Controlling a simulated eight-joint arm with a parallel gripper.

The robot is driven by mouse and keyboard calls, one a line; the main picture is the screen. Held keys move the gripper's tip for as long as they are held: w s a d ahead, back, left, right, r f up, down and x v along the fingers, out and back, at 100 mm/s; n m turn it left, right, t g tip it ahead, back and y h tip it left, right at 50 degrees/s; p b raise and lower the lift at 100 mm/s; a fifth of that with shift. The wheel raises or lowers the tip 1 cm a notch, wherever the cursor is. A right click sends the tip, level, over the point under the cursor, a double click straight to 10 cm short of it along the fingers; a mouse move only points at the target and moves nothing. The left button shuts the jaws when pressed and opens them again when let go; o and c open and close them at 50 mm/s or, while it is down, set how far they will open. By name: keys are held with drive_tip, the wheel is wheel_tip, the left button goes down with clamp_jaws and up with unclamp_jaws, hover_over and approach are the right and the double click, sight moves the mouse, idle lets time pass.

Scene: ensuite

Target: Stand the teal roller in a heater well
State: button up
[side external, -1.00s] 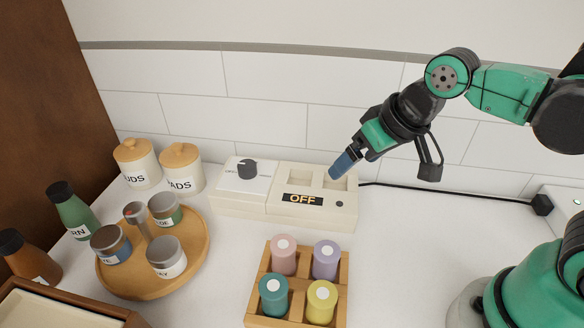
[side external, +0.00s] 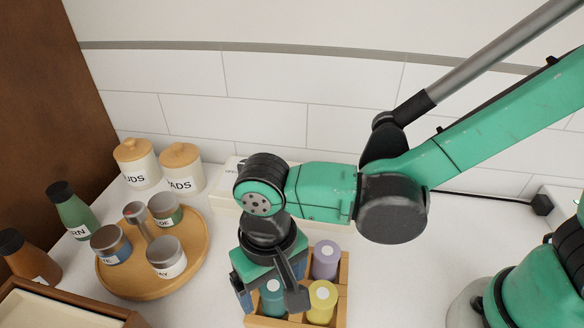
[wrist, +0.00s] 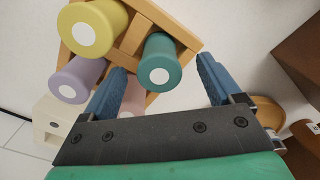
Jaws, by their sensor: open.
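The teal roller (side external: 273,297) stands in the front-left cell of the wooden rack (side external: 343,285). In the wrist view the teal roller (wrist: 165,53) shows its white end dot. My gripper (side external: 258,295) is above and beside it in the side view, pointing down. In the wrist view my gripper (wrist: 162,68) is open, with one blue finger on each side of the roller's line. I cannot tell whether either finger touches it. The heater (side external: 226,194) is mostly hidden behind my arm, wells included; a pale part of it shows in the wrist view (wrist: 47,122).
A lilac roller (side external: 325,260) and a yellow roller (side external: 322,300) stand in the rack. A pink roller (wrist: 133,97) is close to one finger in the wrist view. A round wooden tray (side external: 118,280) with several jars is to the left. Two lidded canisters (side external: 181,168) stand behind it.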

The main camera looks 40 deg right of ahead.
drive_tip(key=shift+f, duration=0.7)
clamp_jaws()
